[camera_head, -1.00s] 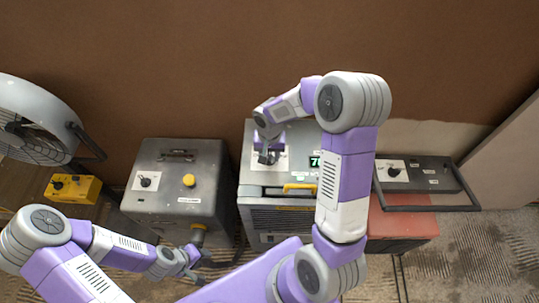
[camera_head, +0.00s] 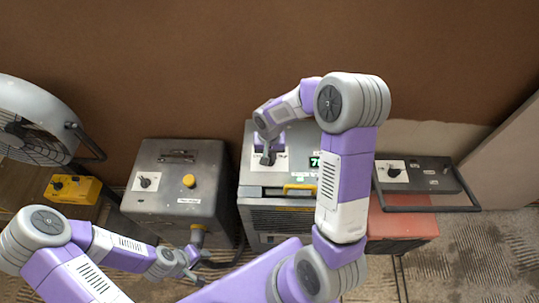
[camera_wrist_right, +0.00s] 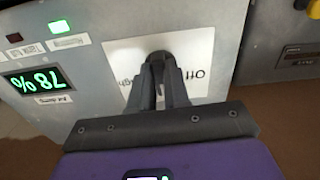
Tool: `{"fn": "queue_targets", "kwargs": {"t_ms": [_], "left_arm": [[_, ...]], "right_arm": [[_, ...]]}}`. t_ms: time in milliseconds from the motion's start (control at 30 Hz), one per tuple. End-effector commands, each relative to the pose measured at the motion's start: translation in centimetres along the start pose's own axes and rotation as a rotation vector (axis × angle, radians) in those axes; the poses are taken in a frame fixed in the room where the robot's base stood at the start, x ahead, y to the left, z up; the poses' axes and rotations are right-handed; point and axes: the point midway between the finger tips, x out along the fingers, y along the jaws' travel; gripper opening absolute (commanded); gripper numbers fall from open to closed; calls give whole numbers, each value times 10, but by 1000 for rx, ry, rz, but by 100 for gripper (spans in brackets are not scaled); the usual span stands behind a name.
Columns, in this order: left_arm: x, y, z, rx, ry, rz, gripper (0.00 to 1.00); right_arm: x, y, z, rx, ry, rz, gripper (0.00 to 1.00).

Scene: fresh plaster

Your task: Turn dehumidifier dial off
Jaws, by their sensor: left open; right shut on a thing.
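The dehumidifier (camera_head: 248,180) is the grey machine in the middle of the head view, with a yellow handle and a green display. Its panel also fills much of the right wrist view (camera_wrist_right: 85,25), where the display (camera_wrist_right: 38,80) reads 78% upside down. My right gripper (camera_head: 267,158) is over the white dial label, and its fingers (camera_wrist_right: 160,68) are shut on the dial (camera_wrist_right: 158,58), which they mostly hide. An "Off" marking (camera_wrist_right: 194,75) shows beside the fingers. My left gripper (camera_head: 190,268) is open and empty, low in front of the grey box, away from the dehumidifier.
A grey box (camera_head: 160,205) with its own dial and a yellow knob stands left of the dehumidifier. A fan (camera_head: 40,105) and a yellow box (camera_head: 75,188) are farther left. A red unit (camera_head: 400,222) with a dark-handled panel stands right. A brown wall is behind.

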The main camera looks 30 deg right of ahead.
Motion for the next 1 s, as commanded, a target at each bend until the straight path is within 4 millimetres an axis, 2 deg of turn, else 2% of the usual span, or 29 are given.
{"fn": "queue_targets", "kwargs": {"t_ms": [267, 1000], "left_arm": [[1, 0, 0, 0, 0, 0, 43], [-3, 1, 0, 0, 0, 0, 43]], "right_arm": [[0, 1, 0, -177, 1, 0, 0], [-1, 4, -2, -830, 0, 0, 0]]}}
